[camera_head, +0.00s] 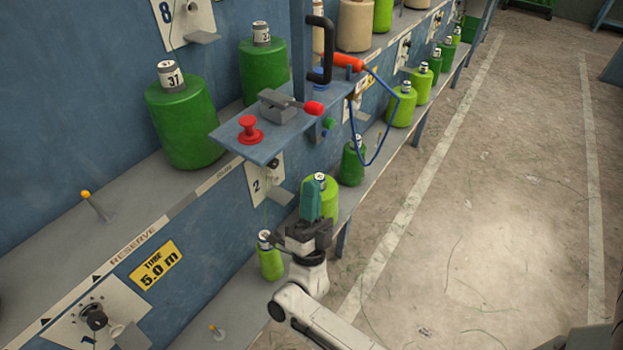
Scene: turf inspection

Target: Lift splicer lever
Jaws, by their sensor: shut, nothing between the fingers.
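The splicer (277,102) is a small grey block on a blue shelf plate (262,148) that juts from the machine. Its lever (297,103) lies about level and ends in a red knob (313,108) near the plate's right edge. My gripper (311,203) has teal fingers that point up and are closed together with nothing in them. It appears below and in front of the plate, apart from the lever. The depth between them is hard to judge.
A red spool-shaped button (249,130) stands on the plate left of the splicer. Green yarn packages (182,122) line the ledges. The floor at right is open.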

